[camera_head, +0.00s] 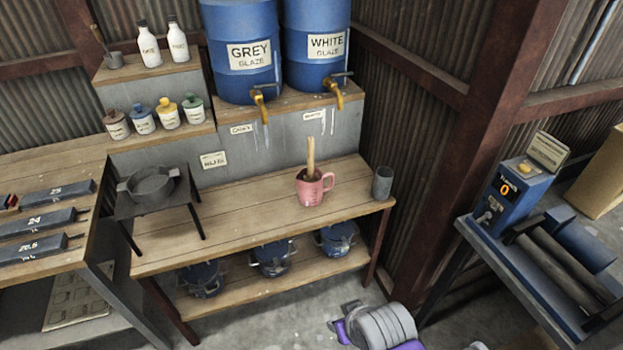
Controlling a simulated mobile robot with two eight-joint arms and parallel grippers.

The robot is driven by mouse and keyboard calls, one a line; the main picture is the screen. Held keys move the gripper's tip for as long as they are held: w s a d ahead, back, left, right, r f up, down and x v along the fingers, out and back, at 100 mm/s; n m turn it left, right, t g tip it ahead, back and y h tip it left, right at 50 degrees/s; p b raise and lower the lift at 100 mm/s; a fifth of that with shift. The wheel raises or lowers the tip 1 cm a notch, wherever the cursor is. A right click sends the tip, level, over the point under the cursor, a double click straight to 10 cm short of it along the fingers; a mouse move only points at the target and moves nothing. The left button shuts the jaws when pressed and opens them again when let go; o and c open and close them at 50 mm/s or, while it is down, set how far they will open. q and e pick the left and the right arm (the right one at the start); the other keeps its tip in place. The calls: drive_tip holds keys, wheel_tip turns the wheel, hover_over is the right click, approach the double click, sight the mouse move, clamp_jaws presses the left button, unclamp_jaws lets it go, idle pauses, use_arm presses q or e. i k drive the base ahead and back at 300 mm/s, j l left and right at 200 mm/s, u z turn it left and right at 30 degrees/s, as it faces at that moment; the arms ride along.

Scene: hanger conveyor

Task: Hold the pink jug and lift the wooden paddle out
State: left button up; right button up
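The pink jug (313,191) stands upright on the wooden bench top, right of the middle, with its handle toward the right. The wooden paddle (310,155) stands in the jug, nearly upright, with its upper part sticking out above the rim. Its lower end is hidden inside the jug, which looks dark within. Neither of my grippers shows in the head view. Nothing touches the jug or the paddle from outside.
A grey cup (382,183) stands right of the jug. Blue barrels with taps, GREY (241,45) and WHITE (318,45), stand behind and above. A sieve on a dark stand (148,187) is at left. The bench (245,215) between stand and jug is clear.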

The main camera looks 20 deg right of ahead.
sight(310, 178)
drive_tip(key=i+l, duration=0.2)
drive_tip(key=l, duration=0.15)
drive_tip(key=i+l, duration=0.15)
drive_tip(key=l, duration=0.2)
drive_tip(key=i+l, duration=0.2)
drive_tip(key=l, duration=0.15)
drive_tip(key=i+l, duration=0.15)
drive_tip(key=l, duration=0.2)
